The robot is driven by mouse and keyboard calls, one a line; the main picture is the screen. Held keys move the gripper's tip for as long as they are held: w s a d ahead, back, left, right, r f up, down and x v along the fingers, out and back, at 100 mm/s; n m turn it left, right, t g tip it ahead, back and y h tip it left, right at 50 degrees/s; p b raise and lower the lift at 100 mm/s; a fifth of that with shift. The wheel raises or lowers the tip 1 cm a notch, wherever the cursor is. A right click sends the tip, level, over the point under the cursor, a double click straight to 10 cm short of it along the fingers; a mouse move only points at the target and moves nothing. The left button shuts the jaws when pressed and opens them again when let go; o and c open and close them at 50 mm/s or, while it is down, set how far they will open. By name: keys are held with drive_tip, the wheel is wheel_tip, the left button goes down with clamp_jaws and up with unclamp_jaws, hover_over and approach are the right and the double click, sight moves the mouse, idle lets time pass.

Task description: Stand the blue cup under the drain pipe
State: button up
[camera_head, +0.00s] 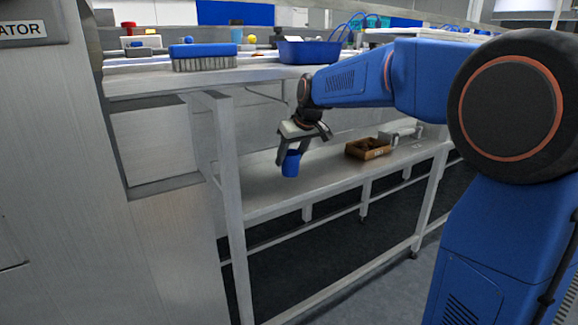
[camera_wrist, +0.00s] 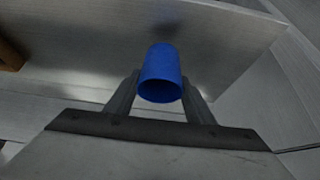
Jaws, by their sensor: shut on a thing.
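The blue cup (camera_head: 291,164) is held in my gripper (camera_head: 292,152) above the lower shelf of the bench in the head view. In the wrist view the blue cup (camera_wrist: 161,72) sits between the two fingers of my gripper (camera_wrist: 158,92), with its open mouth facing the camera. My gripper is shut on the cup. I cannot tell from these views whether the cup's base touches the shelf. I cannot make out the drain pipe with certainty in either view.
The lower shelf (camera_head: 262,196) has free room around the cup. A brown box (camera_head: 368,149) stands on it to the right. The upper worktop (camera_head: 150,82) carries a blue brush (camera_head: 203,52) and a blue bin (camera_head: 309,51). A bench leg (camera_head: 232,190) stands left of the cup.

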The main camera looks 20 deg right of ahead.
sight(289, 165)
drive_tip(key=shift+w+a, duration=0.15)
drive_tip(key=shift+w, duration=0.25)
drive_tip(key=shift+f, duration=1.75)
drive_tip(key=shift+f, duration=0.15)
drive_tip(key=o, duration=1)
